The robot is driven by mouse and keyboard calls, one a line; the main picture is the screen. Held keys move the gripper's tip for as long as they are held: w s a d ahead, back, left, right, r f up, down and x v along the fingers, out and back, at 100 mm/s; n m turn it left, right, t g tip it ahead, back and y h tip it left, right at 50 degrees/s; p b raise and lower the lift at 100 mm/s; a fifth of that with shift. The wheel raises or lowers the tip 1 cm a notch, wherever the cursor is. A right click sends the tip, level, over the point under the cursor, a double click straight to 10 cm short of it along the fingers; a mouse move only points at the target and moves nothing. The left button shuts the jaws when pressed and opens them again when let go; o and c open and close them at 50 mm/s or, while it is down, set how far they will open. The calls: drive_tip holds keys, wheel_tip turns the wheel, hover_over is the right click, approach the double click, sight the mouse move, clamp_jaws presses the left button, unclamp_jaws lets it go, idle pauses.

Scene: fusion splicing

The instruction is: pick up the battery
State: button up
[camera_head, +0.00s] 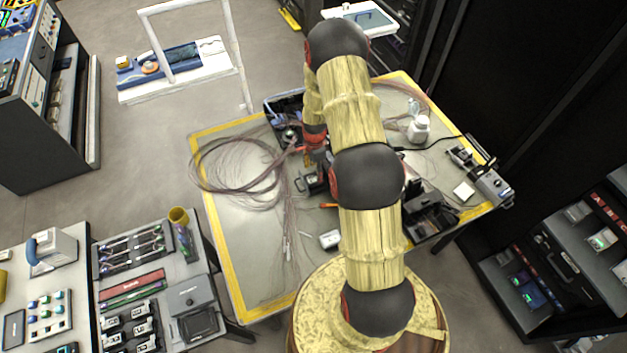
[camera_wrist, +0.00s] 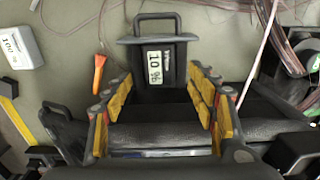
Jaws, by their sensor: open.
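A black block with a carrying handle and a pale label reading "10 %" (camera_wrist: 158,66), which looks like a battery, is ahead of my gripper in the wrist view. It also shows in the head view (camera_head: 312,183), partly hidden by my arm. My gripper (camera_wrist: 159,84) is open, with yellow-padded fingers spread to either side below the block and nothing clearly held between them. A smaller white block with a printed label (camera_wrist: 20,46) lies apart at the upper left of the wrist view. It appears in the head view as a white box (camera_head: 329,239).
An orange-handled tool (camera_wrist: 99,70) lies left of the black block. Loose fibre cables (camera_head: 235,165) spread over the left of the yellow-edged table (camera_head: 225,270). A black open case (camera_head: 430,215), a white bottle (camera_head: 418,128) and a grey device (camera_head: 490,185) occupy its right side.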

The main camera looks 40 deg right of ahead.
sight(314, 178)
drive_tip(key=shift+a+f, duration=0.2)
drive_tip(key=shift+f, duration=2.05)
drive_tip(key=shift+c, duration=0.2)
clamp_jaws()
